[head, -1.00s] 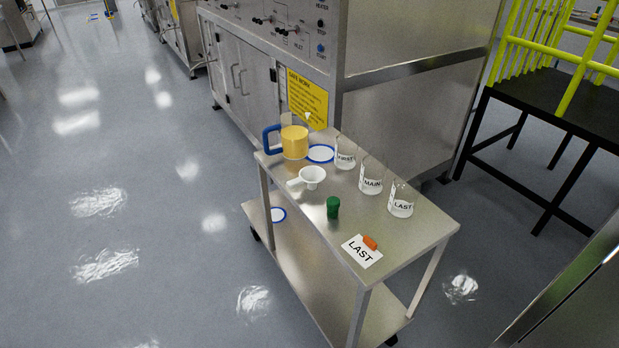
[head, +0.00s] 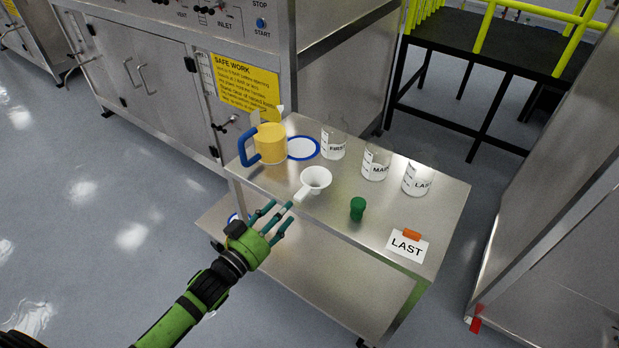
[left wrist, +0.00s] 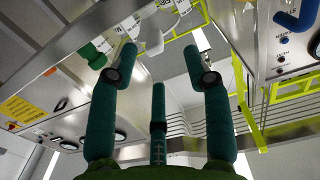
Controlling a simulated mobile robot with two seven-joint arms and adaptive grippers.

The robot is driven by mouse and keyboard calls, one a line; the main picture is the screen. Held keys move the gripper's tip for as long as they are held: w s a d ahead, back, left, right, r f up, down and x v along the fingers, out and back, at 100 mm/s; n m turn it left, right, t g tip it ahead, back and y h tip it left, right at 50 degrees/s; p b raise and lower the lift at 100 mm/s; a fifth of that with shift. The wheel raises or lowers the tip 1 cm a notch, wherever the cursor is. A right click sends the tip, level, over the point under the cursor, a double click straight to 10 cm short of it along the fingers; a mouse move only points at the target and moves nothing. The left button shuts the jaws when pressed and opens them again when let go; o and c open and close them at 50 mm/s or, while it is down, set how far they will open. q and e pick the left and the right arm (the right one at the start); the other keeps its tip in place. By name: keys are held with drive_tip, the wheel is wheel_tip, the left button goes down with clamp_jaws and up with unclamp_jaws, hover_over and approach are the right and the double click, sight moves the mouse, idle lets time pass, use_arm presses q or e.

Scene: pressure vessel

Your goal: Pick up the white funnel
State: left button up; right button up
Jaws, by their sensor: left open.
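My left gripper (head: 278,216) is open and empty. It is just off the cart's front edge, to the lower left of the funnel and apart from it. Its green fingers (left wrist: 160,70) are spread in the left wrist view. My right gripper is not in view.
On the steel cart (head: 445,225) stand a yellow-filled jug with a blue handle (head: 248,150), a blue-rimmed disc (head: 303,148), labelled beakers (head: 376,163), a green stopper (head: 357,209) and a LAST card (head: 407,246) with an orange piece. A lower shelf (head: 300,275) sits below.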

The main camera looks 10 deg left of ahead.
sight(297, 200)
use_arm(q)
drive_tip(key=w+d, duration=0.2)
drive_tip(key=w, duration=0.1)
drive_tip(key=shift+r+p, duration=0.3)
drive_tip(key=shift+p, duration=0.1)
drive_tip(key=x, duration=0.3)
drive_tip(key=shift+f, duration=0.15)
drive_tip(key=shift+w+d, duration=0.1)
drive_tip(key=shift+w, duration=0.1)
drive_tip(key=c, duration=0.4)
clamp_jaws()
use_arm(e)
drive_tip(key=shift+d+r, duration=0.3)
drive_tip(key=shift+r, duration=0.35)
